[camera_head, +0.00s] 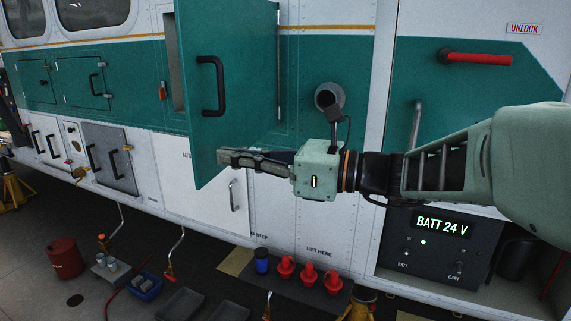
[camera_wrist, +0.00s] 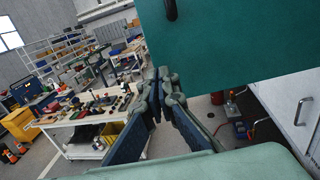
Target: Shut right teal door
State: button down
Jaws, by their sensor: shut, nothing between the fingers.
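The right teal door (camera_head: 240,75) stands open, swung out from the hull, with its hinge side at the right. Its black handle (camera_head: 212,86) is on the face turned toward me. In the wrist view the door (camera_wrist: 235,45) fills the upper right, with part of the handle (camera_wrist: 171,9) at the top. My gripper (camera_head: 222,156) is shut and empty, pointing left in front of the door's lower part, below the handle. The fingers (camera_wrist: 165,80) show just beside the door's lower corner in the wrist view. I cannot tell whether they touch it.
The opening (camera_head: 174,62) shows left of the door. A red handle (camera_head: 475,58) is farther right.

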aim_at(198, 153)
jog(key=shift+x, duration=1.85)
jog(key=shift+a, duration=0.1)
